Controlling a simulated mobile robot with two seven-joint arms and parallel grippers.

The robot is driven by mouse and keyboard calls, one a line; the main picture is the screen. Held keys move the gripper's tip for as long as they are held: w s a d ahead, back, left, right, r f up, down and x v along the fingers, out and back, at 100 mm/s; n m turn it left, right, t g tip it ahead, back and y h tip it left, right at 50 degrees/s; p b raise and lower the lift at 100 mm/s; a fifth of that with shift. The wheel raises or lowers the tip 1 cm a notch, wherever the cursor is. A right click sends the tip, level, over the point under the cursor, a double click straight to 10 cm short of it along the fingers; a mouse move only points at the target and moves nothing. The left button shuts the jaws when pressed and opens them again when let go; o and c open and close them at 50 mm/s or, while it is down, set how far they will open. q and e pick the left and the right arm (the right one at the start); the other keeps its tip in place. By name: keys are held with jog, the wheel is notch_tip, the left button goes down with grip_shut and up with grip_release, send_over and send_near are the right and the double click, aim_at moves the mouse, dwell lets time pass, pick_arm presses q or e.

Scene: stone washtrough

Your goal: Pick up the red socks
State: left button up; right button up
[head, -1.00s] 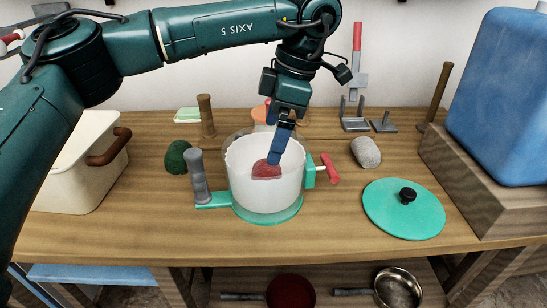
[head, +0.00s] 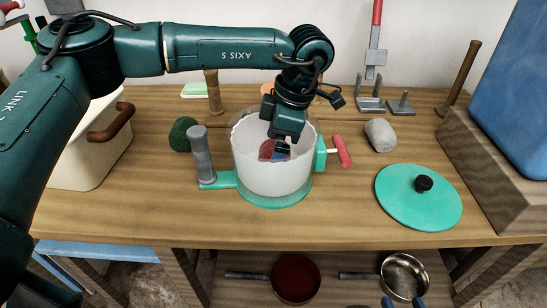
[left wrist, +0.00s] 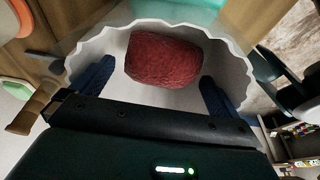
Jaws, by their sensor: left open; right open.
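The red socks (head: 266,150) are a rounded red bundle inside a white tub (head: 272,180) with a wavy rim, a clear outer wall and a green base. My left gripper (head: 276,153) reaches down into the tub from above. In the left wrist view the red bundle (left wrist: 165,60) lies between the two blue fingers of the left gripper (left wrist: 157,72). They are open, with a gap on each side of the bundle. In the head view the gripper partly hides the socks. Only the blue fingertips of my right gripper (head: 402,302) show at the bottom edge, apart and empty.
A grey upright handle (head: 202,153) and a red crank handle (head: 342,151) flank the tub. A green lid (head: 418,205), a grey stone (head: 380,135), a dark green ball (head: 183,134) and a cream bin (head: 85,165) stand around it. Pans (head: 296,278) sit on the shelf below.

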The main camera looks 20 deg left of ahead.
pick_arm(q)
jog(key=shift+x, duration=1.35)
jog(key=shift+c, duration=0.4)
jog(key=c, duration=1)
jog(key=shift+o, duration=0.2)
jog(key=shift+r, duration=0.1)
